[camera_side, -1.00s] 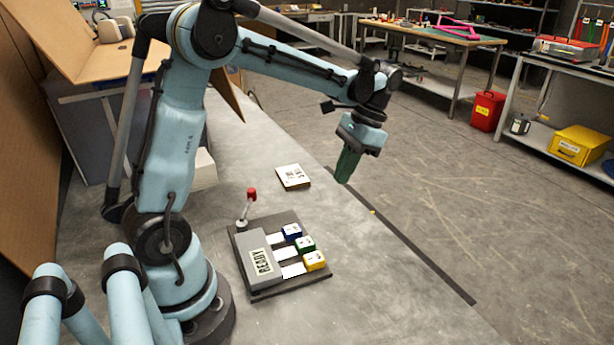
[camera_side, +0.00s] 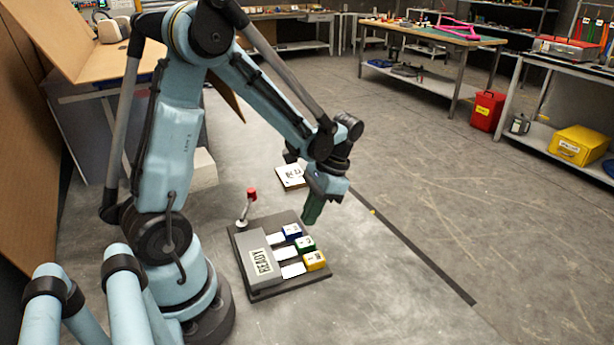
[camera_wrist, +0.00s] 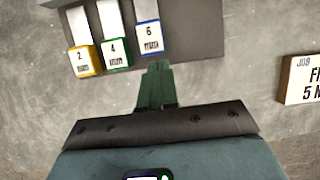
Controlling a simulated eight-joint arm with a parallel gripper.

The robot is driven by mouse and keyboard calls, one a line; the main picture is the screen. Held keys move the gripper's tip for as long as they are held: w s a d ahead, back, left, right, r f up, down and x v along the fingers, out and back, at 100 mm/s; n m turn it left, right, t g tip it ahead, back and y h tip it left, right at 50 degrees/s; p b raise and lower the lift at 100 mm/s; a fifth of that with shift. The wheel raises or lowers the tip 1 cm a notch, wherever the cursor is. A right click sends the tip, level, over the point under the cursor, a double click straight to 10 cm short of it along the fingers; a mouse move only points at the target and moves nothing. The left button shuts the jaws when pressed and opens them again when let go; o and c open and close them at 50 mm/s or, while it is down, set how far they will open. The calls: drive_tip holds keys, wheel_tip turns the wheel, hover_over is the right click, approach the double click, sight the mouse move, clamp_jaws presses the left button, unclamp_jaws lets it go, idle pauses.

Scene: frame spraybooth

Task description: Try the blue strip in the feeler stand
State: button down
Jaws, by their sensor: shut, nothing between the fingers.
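The feeler stand (camera_side: 240,240) is a dark plate with a grey block marked READY (camera_side: 262,264). Three pale strips come out of it, ending in coloured blocks. The blue strip's block (camera_side: 292,231) reads 6 in the wrist view (camera_wrist: 149,37). The green block (camera_side: 305,244) reads 4 and the yellow block (camera_side: 314,261) reads 2. My gripper (camera_side: 311,217) has green fingers, shut and empty, and is tilted above the plate's edge near the blue block. In the wrist view, the fingertips (camera_wrist: 158,66) appear just below the blue block, apart from it in the picture.
A lever with a red knob (camera_side: 251,194) stands at the plate's back corner. A white job card (camera_side: 290,176) lies behind the stand, and shows at the right in the wrist view (camera_wrist: 302,80). The grey surface right of the stand is clear.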

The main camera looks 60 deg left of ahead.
drive_tip(key=shift+s, duration=0.2)
drive_tip(key=shift+s+a, duration=0.1)
drive_tip(key=shift+s, duration=0.6)
